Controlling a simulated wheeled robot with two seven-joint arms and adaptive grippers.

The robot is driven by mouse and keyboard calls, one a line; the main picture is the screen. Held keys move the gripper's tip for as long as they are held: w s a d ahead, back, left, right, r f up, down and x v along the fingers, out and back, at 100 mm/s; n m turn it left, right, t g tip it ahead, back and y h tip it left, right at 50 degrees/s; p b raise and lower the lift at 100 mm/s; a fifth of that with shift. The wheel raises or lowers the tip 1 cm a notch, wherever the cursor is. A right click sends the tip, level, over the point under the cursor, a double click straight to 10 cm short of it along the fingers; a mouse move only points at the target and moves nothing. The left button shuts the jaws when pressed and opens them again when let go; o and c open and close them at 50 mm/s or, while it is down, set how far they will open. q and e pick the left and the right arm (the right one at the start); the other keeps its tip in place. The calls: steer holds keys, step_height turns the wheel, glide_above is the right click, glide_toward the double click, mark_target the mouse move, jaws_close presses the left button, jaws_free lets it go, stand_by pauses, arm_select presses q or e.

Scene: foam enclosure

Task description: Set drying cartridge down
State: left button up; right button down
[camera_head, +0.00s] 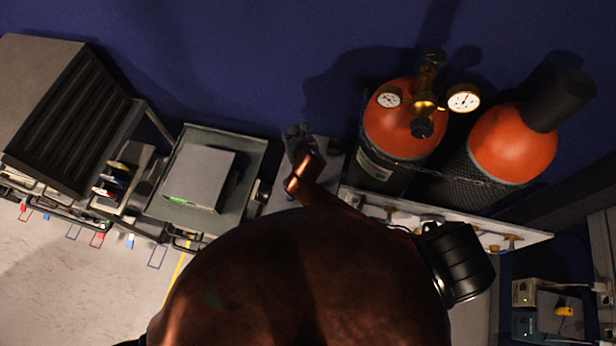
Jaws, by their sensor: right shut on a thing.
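My right gripper (297,138) is small and dark at the far end of my copper-coloured arm, just above the middle of the head view. It is over or against a grey surface (326,152) beside the blue wall. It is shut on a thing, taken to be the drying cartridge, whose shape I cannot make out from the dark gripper. I cannot tell whether it touches the surface. My left gripper is not in view.
Two orange-topped gas cylinders (512,143) with brass gauges (463,99) stand close to the right. A grey box on a tray (240,145) and a dark slatted unit (70,120) are left. My own arm hides the lower middle.

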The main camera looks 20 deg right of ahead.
steer(key=f, duration=0.1)
steer(key=d+f+p, duration=0.1)
steer(key=f, duration=0.1)
steer(key=shift+w+f+n+y, duration=0.1)
steer(key=shift+w+n+y, duration=0.05)
steer(key=shift+n+y, duration=0.15)
step_height(320, 180, down, 4)
steer(key=shift+f, duration=0.9)
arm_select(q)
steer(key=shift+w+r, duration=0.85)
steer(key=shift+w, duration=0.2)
arm_select(e)
step_height(320, 180, down, 4)
steer(key=shift+r, duration=0.15)
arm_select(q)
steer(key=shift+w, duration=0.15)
arm_select(e)
steer(key=c, duration=1.9)
jaws_free()
steer(key=shift+f+b, duration=0.25)
steer(key=shift+b, duration=0.05)
steer(key=shift+c, duration=0.2)
steer(key=o, duration=0.4)
steer(key=shift+o, duration=0.2)
